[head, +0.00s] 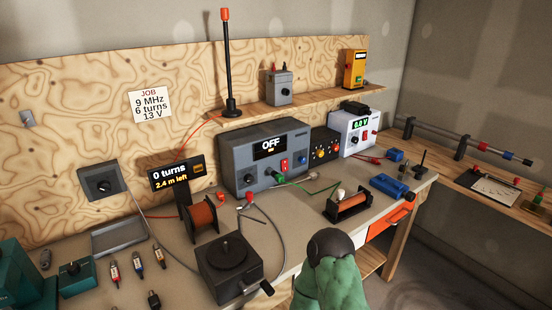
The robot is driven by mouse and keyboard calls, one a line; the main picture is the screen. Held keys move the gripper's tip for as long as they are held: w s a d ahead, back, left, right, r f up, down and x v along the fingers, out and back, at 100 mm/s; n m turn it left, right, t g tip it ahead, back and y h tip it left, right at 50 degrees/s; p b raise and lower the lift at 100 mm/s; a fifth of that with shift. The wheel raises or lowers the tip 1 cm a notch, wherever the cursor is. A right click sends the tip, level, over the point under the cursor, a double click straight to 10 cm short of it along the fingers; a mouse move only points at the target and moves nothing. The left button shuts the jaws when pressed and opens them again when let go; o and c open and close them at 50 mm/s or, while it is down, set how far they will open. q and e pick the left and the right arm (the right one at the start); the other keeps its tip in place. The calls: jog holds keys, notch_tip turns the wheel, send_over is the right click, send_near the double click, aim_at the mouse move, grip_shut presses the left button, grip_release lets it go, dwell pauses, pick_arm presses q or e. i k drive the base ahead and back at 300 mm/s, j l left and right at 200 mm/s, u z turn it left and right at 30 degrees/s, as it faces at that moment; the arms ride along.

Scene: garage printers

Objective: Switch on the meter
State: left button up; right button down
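A yellow handheld meter (355,68) stands upright on the right end of the wooden shelf, against the back wall. It has a small window near its top and a dark lower front. Its display is too small to read, and I cannot tell its switch position. A grey box (267,158) on the bench below shows "OFF" on its display and has a red switch and a dark knob. No gripper fingers show in the head view, and nothing is seen touching the meter.
The shelf (310,101) also holds a grey terminal box (279,87) and a tall antenna (228,65). Below stand a white supply (355,132) reading about 8.0 V and a winder (230,265). A green rounded shape (332,280) with a dark top covers the front edge.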

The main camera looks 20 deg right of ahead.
aim_at(284, 167)
jog(key=l+u, duration=0.15)
jog(key=l, duration=0.3)
jog(key=k+l+u, duration=0.1)
jog(key=l, duration=0.35)
jog(key=k+l+u, duration=0.15)
jog(key=l, duration=0.25)
jog(key=l+u, duration=0.15)
jog(key=l, duration=0.3)
jog(key=k+l+u, duration=0.15)
jog(key=l, duration=0.25)
jog(key=k+l+u, duration=0.1)
jog(key=l, duration=0.3)
